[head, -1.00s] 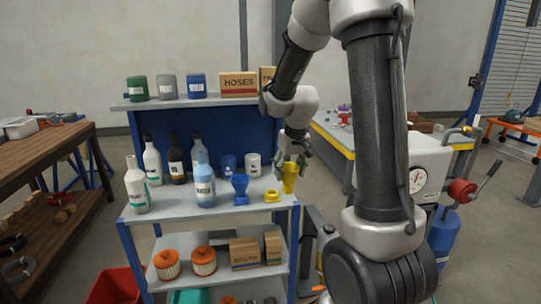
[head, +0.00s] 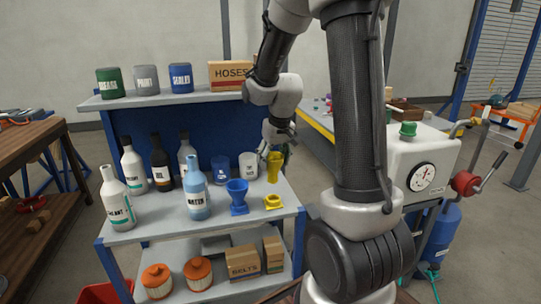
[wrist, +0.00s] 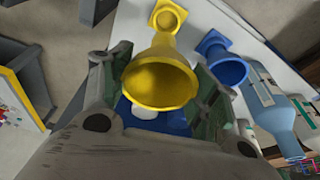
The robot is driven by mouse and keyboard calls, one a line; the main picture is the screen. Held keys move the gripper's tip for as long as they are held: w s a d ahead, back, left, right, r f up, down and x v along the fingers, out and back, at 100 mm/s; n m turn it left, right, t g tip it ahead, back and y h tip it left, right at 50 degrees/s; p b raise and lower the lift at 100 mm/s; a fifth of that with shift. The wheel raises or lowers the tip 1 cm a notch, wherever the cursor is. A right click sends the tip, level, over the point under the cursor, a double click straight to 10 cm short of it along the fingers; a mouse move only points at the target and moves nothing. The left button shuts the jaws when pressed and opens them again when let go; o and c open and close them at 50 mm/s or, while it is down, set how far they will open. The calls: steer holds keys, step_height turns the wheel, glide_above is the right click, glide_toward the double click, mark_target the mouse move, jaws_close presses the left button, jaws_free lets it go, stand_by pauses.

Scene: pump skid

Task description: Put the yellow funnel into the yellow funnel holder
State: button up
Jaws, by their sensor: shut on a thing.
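The yellow funnel (head: 274,168) is in my gripper (head: 278,146), mouth up and roughly upright. In the wrist view the funnel (wrist: 160,82) lies between the two fingers of my gripper (wrist: 158,80), which is shut on it. The yellow funnel holder (head: 273,203) stands empty on the shelf near its front right corner. In the head view it lies just below the funnel, with a gap between them. In the wrist view the holder (wrist: 167,17) lies beyond the funnel's spout end, which partly overlaps it. The spout tip is hard to make out.
A blue funnel (head: 237,190) sits in a blue holder (head: 240,209) just left of the yellow holder. A blue-white bottle (head: 197,193) and other bottles stand further left. A blue mug (head: 221,170) and white mug (head: 248,166) stand behind. The shelf (head: 155,240) has bare space in front.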

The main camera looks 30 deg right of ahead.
mark_target(274, 178)
steer(key=shift+f, duration=2.45)
steer(key=shift+s, duration=0.25)
steer(key=shift+f, duration=1.7)
steer(key=o, duration=1.2)
steer(key=shift+r, duration=0.1)
